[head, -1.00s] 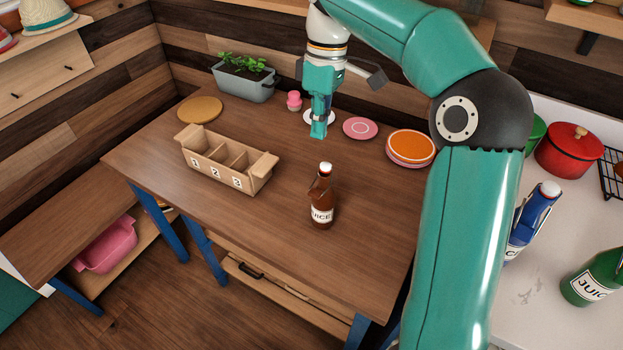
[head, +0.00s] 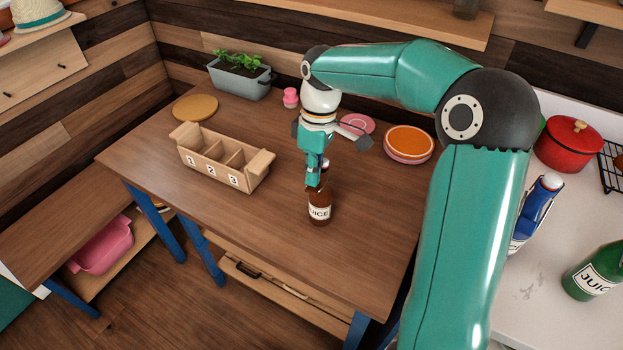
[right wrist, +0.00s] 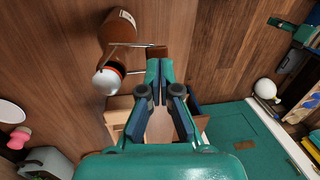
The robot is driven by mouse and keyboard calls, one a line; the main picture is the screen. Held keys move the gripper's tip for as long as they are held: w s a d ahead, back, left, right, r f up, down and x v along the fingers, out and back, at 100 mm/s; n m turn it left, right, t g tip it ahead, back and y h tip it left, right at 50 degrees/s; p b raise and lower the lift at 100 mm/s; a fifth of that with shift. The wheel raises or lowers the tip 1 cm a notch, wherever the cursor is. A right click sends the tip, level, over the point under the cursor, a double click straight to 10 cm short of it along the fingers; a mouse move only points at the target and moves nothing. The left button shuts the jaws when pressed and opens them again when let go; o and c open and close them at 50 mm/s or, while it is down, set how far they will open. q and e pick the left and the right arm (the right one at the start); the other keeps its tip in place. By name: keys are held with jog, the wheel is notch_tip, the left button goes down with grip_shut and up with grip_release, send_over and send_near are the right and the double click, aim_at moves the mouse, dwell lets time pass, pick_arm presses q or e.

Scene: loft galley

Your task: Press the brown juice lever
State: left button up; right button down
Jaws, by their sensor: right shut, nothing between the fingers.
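The brown juice bottle (head: 320,212) stands upright on the wooden table, its label facing the camera. In the right wrist view the bottle (right wrist: 118,32) shows a white cap (right wrist: 107,81) and thin metal wires reaching to a small brown lever tab (right wrist: 157,51). My right gripper (head: 313,182) is shut and empty, pointing down beside the bottle's neck and partly hiding it in the head view. In the right wrist view the closed fingertips (right wrist: 153,66) are right at the lever tab; I cannot tell whether they touch it. My left gripper is not in view.
A wooden box with compartments numbered 1 to 3 (head: 198,171) stands left of the bottle. Plates (head: 409,144), a pink item (head: 290,98) and a planter (head: 243,84) are behind. Blue (head: 535,210) and green (head: 597,274) bottles stand on the right counter. The table's front is clear.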

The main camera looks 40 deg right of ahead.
jog(key=shift+a+f, duration=0.1)
jog(key=shift+f, duration=0.55)
